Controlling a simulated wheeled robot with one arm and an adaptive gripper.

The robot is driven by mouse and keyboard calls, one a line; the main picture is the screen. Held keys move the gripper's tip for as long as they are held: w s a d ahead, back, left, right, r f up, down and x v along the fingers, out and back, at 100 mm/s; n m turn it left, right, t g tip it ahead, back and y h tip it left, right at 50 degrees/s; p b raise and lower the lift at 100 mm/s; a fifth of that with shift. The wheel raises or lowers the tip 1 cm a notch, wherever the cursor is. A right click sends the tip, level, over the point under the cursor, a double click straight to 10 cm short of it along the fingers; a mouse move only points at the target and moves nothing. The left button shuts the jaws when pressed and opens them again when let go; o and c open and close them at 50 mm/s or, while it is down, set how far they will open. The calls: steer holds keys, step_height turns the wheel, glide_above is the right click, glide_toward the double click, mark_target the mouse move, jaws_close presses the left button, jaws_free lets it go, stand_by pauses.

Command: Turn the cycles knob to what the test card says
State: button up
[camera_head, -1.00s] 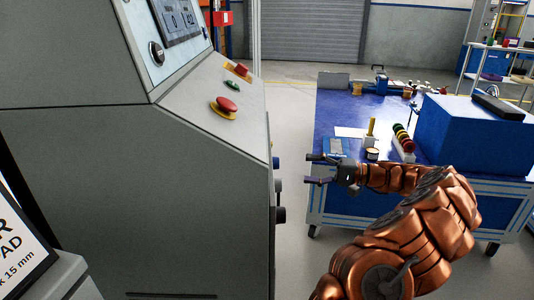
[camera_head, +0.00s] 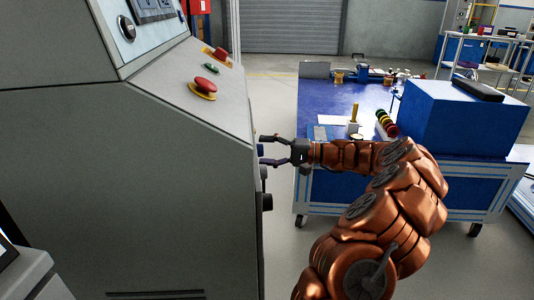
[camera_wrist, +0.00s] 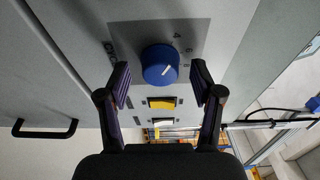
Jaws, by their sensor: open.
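Small marks stand around the knob, one looking like a 4; most are too small to read. My gripper (camera_wrist: 161,80) is open, with one finger on either side of the knob, apart from it as far as I can tell. In the head view my gripper (camera_head: 264,150) is at the machine's right face, where the knob is hidden. I cannot make out a readable test card.
The grey machine (camera_head: 130,190) fills the left, with a red button (camera_head: 204,86) on its sloped panel. Below the knob are a yellow switch (camera_wrist: 161,103) and a white one (camera_wrist: 162,122). A blue table (camera_head: 330,92) with a blue box (camera_head: 460,118) stands behind my arm.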

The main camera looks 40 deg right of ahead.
steer(key=c, duration=1.1)
steer(key=shift+c, duration=0.2)
steer(key=shift+r+m+p, duration=0.25)
steer(key=shift+m+p, duration=0.05)
steer(key=shift+p, duration=0.7)
steer(key=m+g+p, duration=0.1)
steer(key=m+p, duration=0.5)
steer(key=p, duration=0.8)
steer(key=shift+h+p, duration=0.3)
steer(key=shift+p, duration=0.1)
steer(key=shift+f+m+g+p, duration=0.1)
steer(key=shift+m+g+p, duration=0.3)
steer(key=shift+p, duration=0.05)
